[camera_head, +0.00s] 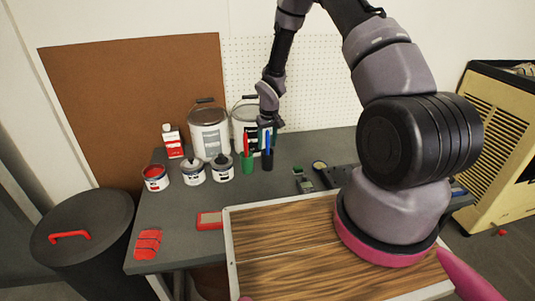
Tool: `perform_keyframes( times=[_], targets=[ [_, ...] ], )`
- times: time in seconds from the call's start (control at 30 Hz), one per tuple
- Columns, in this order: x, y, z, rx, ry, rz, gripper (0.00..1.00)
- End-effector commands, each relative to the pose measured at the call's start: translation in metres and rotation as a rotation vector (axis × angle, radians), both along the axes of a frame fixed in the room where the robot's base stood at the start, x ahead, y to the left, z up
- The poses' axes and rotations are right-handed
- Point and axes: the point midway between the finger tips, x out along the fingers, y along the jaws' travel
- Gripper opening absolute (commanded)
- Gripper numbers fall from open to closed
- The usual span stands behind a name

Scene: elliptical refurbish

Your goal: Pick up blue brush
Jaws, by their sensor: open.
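The blue brush (267,141) stands upright in a dark cup (267,162) on the grey table. Only a short blue length shows above the cup. My gripper (266,126) hangs from the arm right above the brush, pointing down, with its fingers open around or just in front of the brush's top. I cannot tell from this view whether the fingers touch it.
A red brush (245,145) in a green cup (247,164) stands close on the left. Two large paint cans (209,134) stand behind. Several small cans (193,173) and a red-and-white bottle (172,143) are to the left. Dark tools (304,185) lie at the right.

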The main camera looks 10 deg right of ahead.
Motion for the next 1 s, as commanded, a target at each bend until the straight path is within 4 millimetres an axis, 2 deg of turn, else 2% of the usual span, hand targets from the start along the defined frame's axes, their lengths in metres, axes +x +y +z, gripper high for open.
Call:
perform_keyframes(
  times=[0.07, 0.1, 0.23, 0.53, 0.63, 0.77, 1.0],
  targets=[
    [0.000, 0.000, 0.000, 0.000, 0.000, 0.000, 0.57],
    [0.000, 0.000, 0.000, 0.000, 0.000, 0.000, 0.50],
    [0.000, 0.000, 0.000, 0.000, 0.000, 0.000, 0.00],
    [0.000, 0.000, 0.001, 0.000, 0.000, 0.000, 0.00],
    [0.001, 0.000, 0.007, 0.001, -0.002, -0.001, 0.00],
    [0.001, 0.000, 0.028, 0.001, -0.005, -0.002, 0.00],
    [0.001, 0.000, 0.077, 0.001, -0.004, -0.002, 0.00]
  ],
)
